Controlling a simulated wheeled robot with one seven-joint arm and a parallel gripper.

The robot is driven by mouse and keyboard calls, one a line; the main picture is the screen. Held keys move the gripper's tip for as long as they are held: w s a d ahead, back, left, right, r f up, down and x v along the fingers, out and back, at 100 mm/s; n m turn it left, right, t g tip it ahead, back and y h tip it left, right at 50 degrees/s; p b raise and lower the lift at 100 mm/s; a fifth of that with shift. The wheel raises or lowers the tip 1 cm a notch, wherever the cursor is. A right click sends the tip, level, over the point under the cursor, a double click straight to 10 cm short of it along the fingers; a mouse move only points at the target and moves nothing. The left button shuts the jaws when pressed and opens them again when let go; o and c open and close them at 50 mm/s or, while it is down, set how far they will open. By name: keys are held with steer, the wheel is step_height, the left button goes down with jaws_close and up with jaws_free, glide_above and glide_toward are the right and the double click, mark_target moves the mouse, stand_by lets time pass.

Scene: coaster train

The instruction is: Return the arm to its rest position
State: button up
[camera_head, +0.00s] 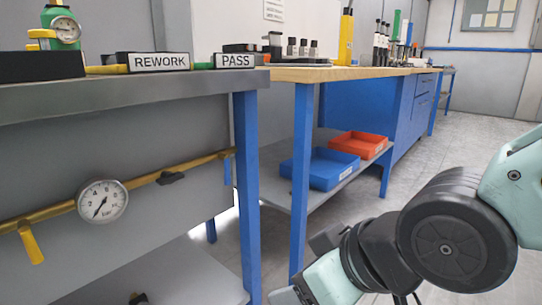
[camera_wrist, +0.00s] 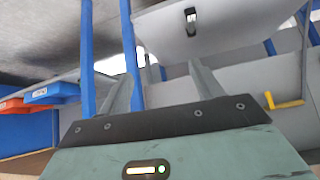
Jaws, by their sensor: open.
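My arm reaches in from the right of the head view and bends down to the lower middle, in front of the benches. My gripper (camera_wrist: 163,72) shows in the wrist view with its two grey fingers apart and nothing between them. Blue bench legs and a grey lower shelf are beyond the fingers, and I cannot tell how far away. In the head view the fingertips are not clearly visible.
A grey bench (camera_head: 140,88) with REWORK (camera_head: 160,62) and PASS (camera_head: 236,61) signs stands left. A wooden-topped bench (camera_head: 320,73) holds blue (camera_head: 325,172) and orange (camera_head: 358,146) trays on its lower shelf. A pressure gauge (camera_head: 102,201) fronts a yellow pipe. Floor (camera_head: 440,120) is clear behind my arm.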

steer(key=s+d+r+m+g+h+p, duration=0.1)
steer(key=s+d+r+g+h+p, duration=0.2)
steer(key=s+d+g+h+p, duration=0.5)
step_height(320, 180, up, 36)
steer(key=d+t+y+p, duration=0.1)
steer(key=t+y+p, duration=0.1)
steer(key=p, duration=3.3)
steer(key=shift+s+d+r+y, duration=0.25)
steer(key=shift+d+y, duration=0.15)
